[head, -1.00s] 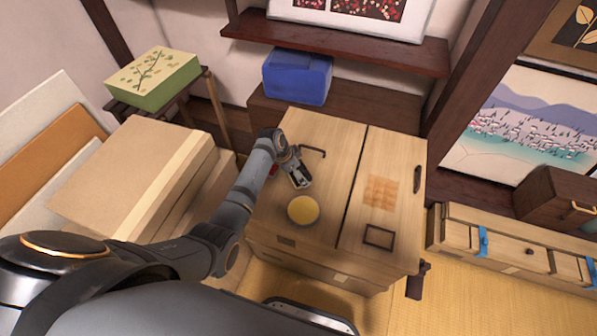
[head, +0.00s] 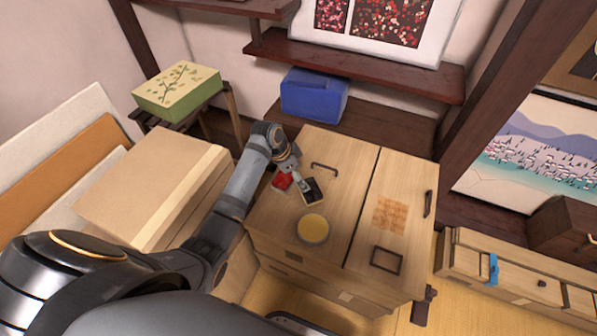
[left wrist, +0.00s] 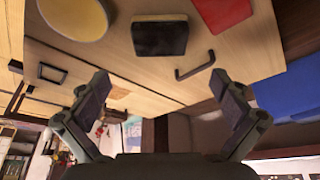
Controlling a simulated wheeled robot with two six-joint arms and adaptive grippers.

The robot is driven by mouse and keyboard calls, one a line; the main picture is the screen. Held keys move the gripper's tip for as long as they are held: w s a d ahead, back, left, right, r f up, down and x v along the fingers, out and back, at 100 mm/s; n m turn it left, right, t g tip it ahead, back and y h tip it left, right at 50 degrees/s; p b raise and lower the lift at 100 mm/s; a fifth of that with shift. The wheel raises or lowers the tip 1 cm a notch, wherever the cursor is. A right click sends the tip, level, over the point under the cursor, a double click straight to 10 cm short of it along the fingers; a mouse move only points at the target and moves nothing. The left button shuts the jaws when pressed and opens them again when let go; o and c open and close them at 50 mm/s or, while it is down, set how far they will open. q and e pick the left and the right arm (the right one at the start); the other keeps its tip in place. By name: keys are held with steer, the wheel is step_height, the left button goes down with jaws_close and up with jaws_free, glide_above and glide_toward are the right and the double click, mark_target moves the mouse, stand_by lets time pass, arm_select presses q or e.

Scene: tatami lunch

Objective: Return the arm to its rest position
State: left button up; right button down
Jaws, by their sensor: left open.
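My left gripper (head: 298,180) is open over the left part of the wooden cabinet top (head: 345,215); its two spread fingers also show in the left wrist view (left wrist: 165,100) with nothing between them. A black block (head: 313,191) lies on the cabinet top by the gripper, and it shows apart from the fingers in the left wrist view (left wrist: 160,37). A red flat piece (head: 282,183) lies left of it, partly beside my arm. A round yellow-topped item (head: 313,228) sits in front of the black block. My right gripper is not in view.
A blue box (head: 314,94) stands behind the cabinet. A dark handle (head: 324,167) rises from the cabinet top. A dark square frame (head: 387,261) lies at front right.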

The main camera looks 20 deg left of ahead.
arm_select(q)
steer(key=shift+r, duration=0.15)
stand_by(0.3)
steer(key=s+a+r+n+y, duration=0.15)
steer(key=s+n, duration=0.25)
steer(key=s, duration=0.8)
steer(key=s+a+n+y, duration=0.2)
steer(key=s+n+y, duration=0.15)
steer(key=s, duration=0.85)
steer(key=s+a+f+n+h+p, duration=0.1)
steer(key=a+f+p, duration=0.15)
steer(key=f, duration=0.85)
steer(key=s+a+f+p, duration=0.1)
steer(key=f+p, duration=0.2)
steer(key=f, duration=0.7)
steer(key=s+f+g+p, duration=0.1)
steer(key=s+f+p, duration=0.1)
steer(key=s+f, duration=0.4)
steer(key=s+f+p, duration=0.2)
steer(key=s+f, duration=0.4)
steer(key=s, duration=0.6)
steer(key=shift+s+a+g, duration=0.35)
steer(key=shift+s+g, duration=0.05)
